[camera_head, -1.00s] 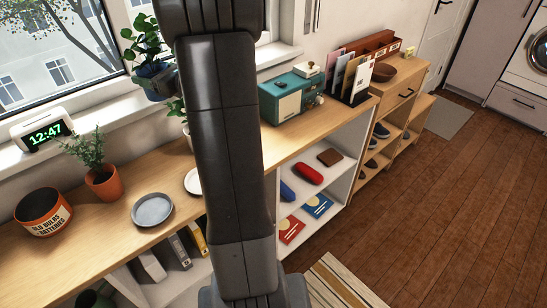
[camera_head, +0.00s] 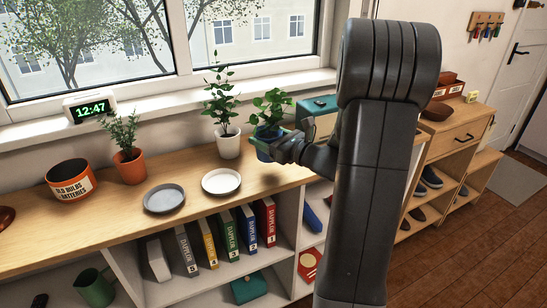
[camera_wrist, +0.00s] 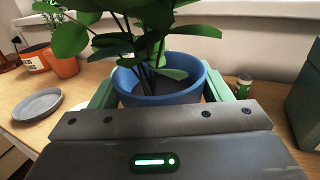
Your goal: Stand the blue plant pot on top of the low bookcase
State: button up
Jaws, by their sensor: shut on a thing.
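The blue plant pot (camera_head: 263,153) with a leafy green plant is held by my gripper (camera_head: 272,141) over the low bookcase's wooden top (camera_head: 112,217), right of a white pot. In the wrist view the blue pot (camera_wrist: 165,97) is upright between the two green fingers of my gripper (camera_wrist: 160,92), which is shut on it. My gripper partly covers the pot in the head view. I cannot tell whether the pot's base touches the wood.
A white potted plant (camera_head: 229,145) stands close left of the blue pot. White saucer (camera_head: 221,181), grey saucer (camera_head: 164,198), terracotta pot (camera_head: 130,168) and orange tin (camera_head: 70,181) stand further left. A teal box (camera_head: 318,103) is to the right, partly hidden by my arm.

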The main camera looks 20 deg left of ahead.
jog(key=shift+f, duration=2.2)
jog(key=shift+b, duration=0.3)
jog(key=shift+f, duration=0.2)
jog(key=o, duration=1.2)
jog(key=shift+r, duration=0.2)
jog(key=v, duration=1.2)
